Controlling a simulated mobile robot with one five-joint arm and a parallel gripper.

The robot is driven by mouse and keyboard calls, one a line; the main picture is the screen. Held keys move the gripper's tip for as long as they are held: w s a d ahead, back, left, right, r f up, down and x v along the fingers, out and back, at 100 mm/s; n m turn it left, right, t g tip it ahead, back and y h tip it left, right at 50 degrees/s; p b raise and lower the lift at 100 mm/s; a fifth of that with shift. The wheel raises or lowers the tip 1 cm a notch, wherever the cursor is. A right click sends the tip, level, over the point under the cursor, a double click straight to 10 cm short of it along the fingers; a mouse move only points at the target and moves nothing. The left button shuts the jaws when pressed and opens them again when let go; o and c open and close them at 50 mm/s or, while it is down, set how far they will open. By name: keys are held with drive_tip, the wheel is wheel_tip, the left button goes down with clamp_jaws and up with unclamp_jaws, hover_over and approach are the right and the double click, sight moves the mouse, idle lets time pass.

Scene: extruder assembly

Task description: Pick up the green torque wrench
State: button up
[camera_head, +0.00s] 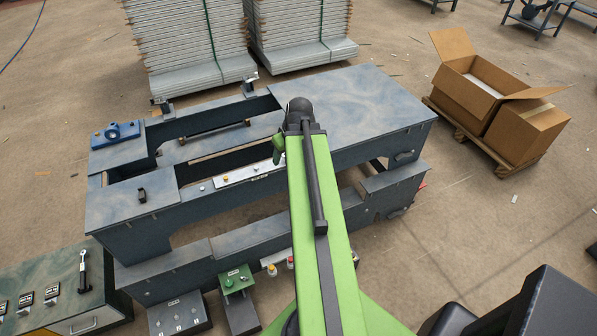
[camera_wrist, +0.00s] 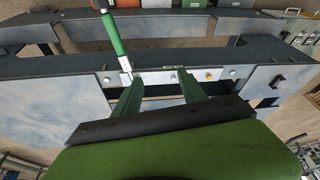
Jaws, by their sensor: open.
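The green torque wrench (camera_wrist: 112,34) shows in the wrist view at the upper left, with a bright green handle and a thin silver shaft slanting down and right. The shaft's lower end shows close to the left fingertip; I cannot tell whether they touch. My gripper (camera_wrist: 158,80) is open, with two dark green fingers apart and nothing between them. In the head view the gripper is mostly hidden by the end of my arm. A small green shape (camera_head: 278,147) shows left of the arm's end there; I cannot tell whether it is the wrench or a finger.
A large blue-grey machine frame (camera_head: 385,105) with open slots lies under my arm. A bench (camera_head: 45,275) at lower left holds a black-handled ratchet tool (camera_head: 83,270). Open cardboard boxes (camera_head: 520,130) stand on a pallet at right. Stacked panels (camera_head: 185,40) stand behind.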

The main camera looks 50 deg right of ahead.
drive_tip(key=s+d, duration=0.5)
drive_tip(key=d, duration=0.3)
drive_tip(key=shift+t+h, duration=0.3)
drive_tip(key=shift+h, duration=0.1)
drive_tip(key=b+x, duration=0.3)
drive_tip(key=x, duration=0.1)
drive_tip(key=b+x, duration=0.3)
drive_tip(key=b, duration=0.1)
drive_tip(key=b+x, duration=0.4)
drive_tip(key=shift+w+a+f, duration=0.25)
drive_tip(key=shift+w+f, duration=0.05)
drive_tip(key=shift+w+f+b, duration=0.2)
drive_tip(key=shift+w+b, duration=0.05)
drive_tip(key=shift+b, duration=0.05)
drive_tip(key=b+x, duration=0.4)
drive_tip(key=x, duration=0.1)
drive_tip(key=shift+d+f+b, duration=0.1)
drive_tip(key=shift+d+b, duration=0.2)
drive_tip(key=shift+b, duration=0.1)
drive_tip(key=shift+r, duration=0.2)
clamp_jaws()
